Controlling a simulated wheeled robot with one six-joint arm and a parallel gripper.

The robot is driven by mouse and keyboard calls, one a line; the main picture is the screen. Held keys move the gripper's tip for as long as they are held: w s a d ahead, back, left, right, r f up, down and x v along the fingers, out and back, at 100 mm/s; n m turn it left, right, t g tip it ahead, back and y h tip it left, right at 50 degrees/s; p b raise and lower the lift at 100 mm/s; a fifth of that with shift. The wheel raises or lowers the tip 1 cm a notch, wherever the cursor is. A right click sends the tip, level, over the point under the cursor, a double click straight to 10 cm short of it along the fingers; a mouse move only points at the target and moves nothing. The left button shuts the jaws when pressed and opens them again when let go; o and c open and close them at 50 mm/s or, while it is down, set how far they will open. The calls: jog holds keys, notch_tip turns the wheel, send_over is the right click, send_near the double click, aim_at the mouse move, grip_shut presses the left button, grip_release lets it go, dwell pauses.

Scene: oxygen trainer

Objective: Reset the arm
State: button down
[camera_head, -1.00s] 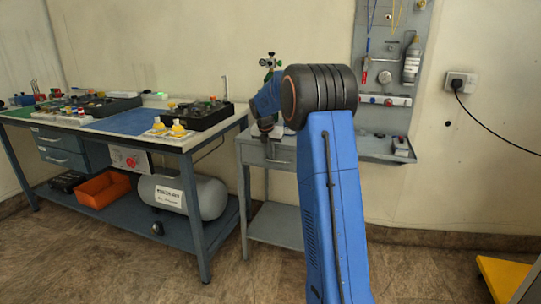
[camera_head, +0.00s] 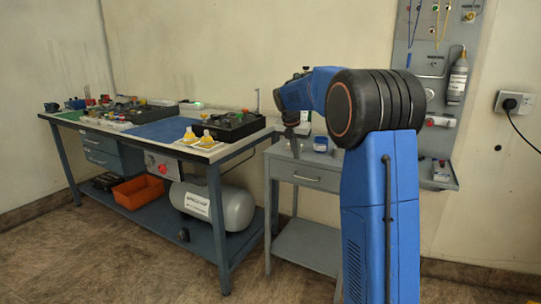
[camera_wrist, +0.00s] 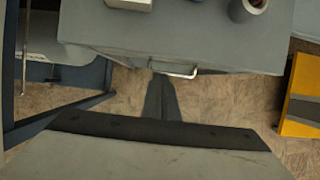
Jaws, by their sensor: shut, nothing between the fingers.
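My arm's blue links and black joint fill the right middle of the head view. My gripper (camera_head: 292,150) hangs down from the far end of the arm, in front of the small grey side table (camera_head: 310,245). It looks small and dark there, and its fingers are hard to make out. In the wrist view, the narrow dark shape of my gripper (camera_wrist: 160,88) points toward the drawer handle (camera_wrist: 172,69). It is shut with nothing in it.
A workbench (camera_head: 228,150) with a blue mat, yellow-capped parts and a black case stands to the left. An orange bin (camera_head: 138,192) and grey tank are on its lower shelf. A grey panel (camera_head: 478,30) is on the wall. A yellow object (camera_wrist: 303,95) lies at right.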

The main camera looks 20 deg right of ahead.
jog(key=shift+s+a, duration=0.1)
jog(key=s+a+r+m+y, duration=0.1)
jog(key=s+a+m, duration=0.35)
jog(key=s, duration=0.45)
jog(key=s+a+r+m+t, duration=0.1)
jog(key=s+a+m, duration=0.35)
jog(key=s, duration=0.45)
jog(key=s+a+m+y, duration=0.1)
jog(key=s+a+m, duration=0.35)
jog(key=s, duration=0.35)
jog(key=s+a+f+m, duration=0.2)
jog(key=s+f+m, duration=0.1)
jog(key=s, duration=0.4)
jog(key=s+a+f+m+y, duration=0.1)
jog(key=s+f+m, duration=0.3)
jog(key=s, duration=0.4)
jog(key=s+a+f+m+t, duration=0.1)
jog(key=s+a+f+m, duration=0.2)
jog(key=s, duration=0.5)
jog(key=shift+a+f+m, duration=0.4)
jog(key=shift+a+m, duration=0.15)
jog(key=shift+m, duration=0.5)
